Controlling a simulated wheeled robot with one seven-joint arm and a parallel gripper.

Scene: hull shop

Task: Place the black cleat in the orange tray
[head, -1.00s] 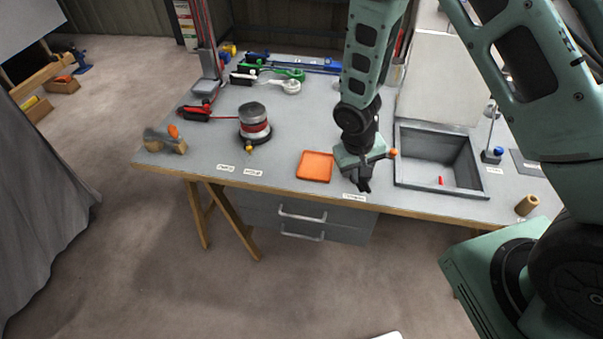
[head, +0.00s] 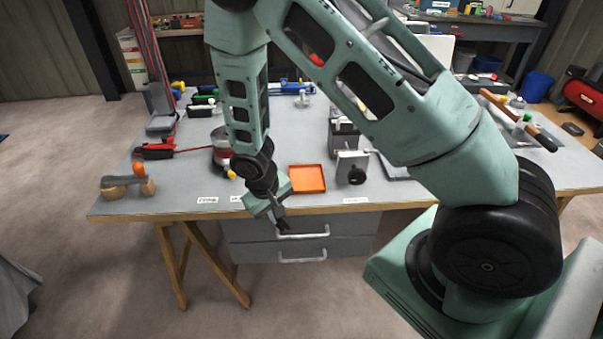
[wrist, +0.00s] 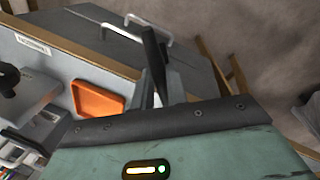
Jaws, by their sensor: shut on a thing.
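My gripper (head: 279,216) is shut on the black cleat, a dark narrow piece that stands out between the fingers in the wrist view (wrist: 154,58). In the head view the cleat is small and hard to tell from the dark fingers. My gripper points down at the bench's front edge, left of and nearer than the orange tray. The orange tray (head: 307,179) is square, shallow and empty, and lies flat on the bench top near the front edge. It also shows left of the fingers in the wrist view (wrist: 98,99). The gripper and cleat are apart from it.
A grey drawer unit (head: 300,240) with pale handles hangs under the bench. Right of the tray stands a grey block-like device with a black knob (head: 356,176). A wooden-handled tool (head: 128,187) lies at the left end. A round winch (head: 221,150) is partly behind my arm.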

